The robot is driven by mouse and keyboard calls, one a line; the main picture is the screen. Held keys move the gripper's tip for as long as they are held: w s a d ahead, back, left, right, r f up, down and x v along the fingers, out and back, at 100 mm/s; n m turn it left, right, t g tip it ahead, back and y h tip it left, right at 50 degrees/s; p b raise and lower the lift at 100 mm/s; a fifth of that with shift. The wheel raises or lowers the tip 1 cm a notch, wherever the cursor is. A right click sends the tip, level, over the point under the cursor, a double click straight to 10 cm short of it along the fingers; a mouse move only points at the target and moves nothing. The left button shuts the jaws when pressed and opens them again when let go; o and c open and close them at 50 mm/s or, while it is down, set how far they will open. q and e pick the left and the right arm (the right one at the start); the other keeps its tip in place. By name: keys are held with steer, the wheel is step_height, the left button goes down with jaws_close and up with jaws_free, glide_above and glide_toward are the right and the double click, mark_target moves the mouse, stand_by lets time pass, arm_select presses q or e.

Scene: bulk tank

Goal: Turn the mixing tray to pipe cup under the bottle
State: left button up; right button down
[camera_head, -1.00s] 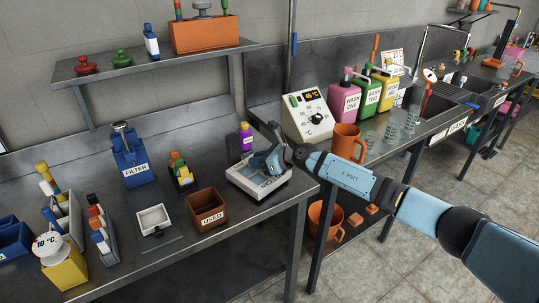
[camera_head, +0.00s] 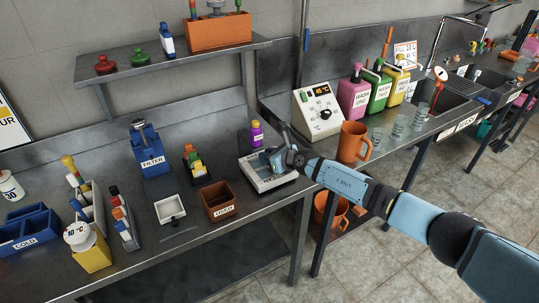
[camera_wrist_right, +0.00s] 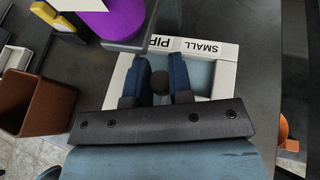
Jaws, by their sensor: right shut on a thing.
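The mixing tray (camera_head: 262,184) is a pale square tray on the bench, right of the brown USED box. In the right wrist view its pale rim (camera_wrist_right: 226,50) carries the words SMALL and PIP, the latter cut off. My right gripper (camera_head: 276,163) is over the tray. In the right wrist view its blue fingers (camera_wrist_right: 160,82) are shut on a dark round knob (camera_wrist_right: 159,84) at the tray. The purple bottle (camera_head: 256,134) stands behind the tray and also shows at the top of the right wrist view (camera_wrist_right: 122,18). My left gripper is not in view.
The brown USED box (camera_head: 219,203) stands left of the tray. A blue FILTER stand (camera_head: 152,160) and a small white dish (camera_head: 170,209) are farther left. A dial box (camera_head: 320,116) and an orange jug (camera_head: 353,143) stand on the right bench, beyond a gap.

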steer(key=c, duration=1)
jaws_free()
steer(key=shift+s+d+r+p, duration=0.2)
steer(key=shift+d+r+p, duration=0.05)
steer(key=shift+p, duration=0.15)
steer(key=p+v, duration=0.6)
steer(key=v, duration=0.7)
steer(key=shift+d+f+p, duration=0.1)
steer(key=shift+p, duration=0.2)
